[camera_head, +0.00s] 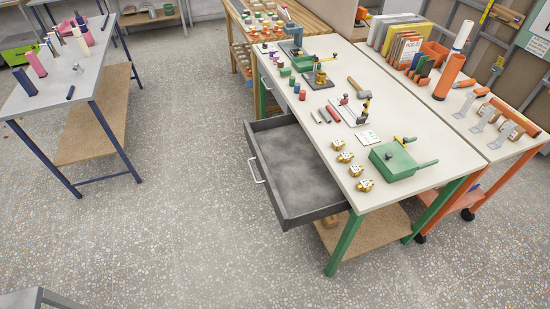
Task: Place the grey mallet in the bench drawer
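A small mallet-like tool (356,86) with a tan handle lies on the white top of the green-legged bench (388,112), towards its right edge. The grey bench drawer (268,186) is pulled out on the bench's left side and looks empty. Its handle (256,171) is on the front panel facing left. Neither of my grippers is in view.
A green vise-like tool (400,160), several yellow pieces (345,157) and other tools stand on the bench near the mallet. An orange-framed cart (480,150) adjoins the bench's right side. Speckled floor (185,190) is clear left of the drawer. Another workbench (85,75) stands at left.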

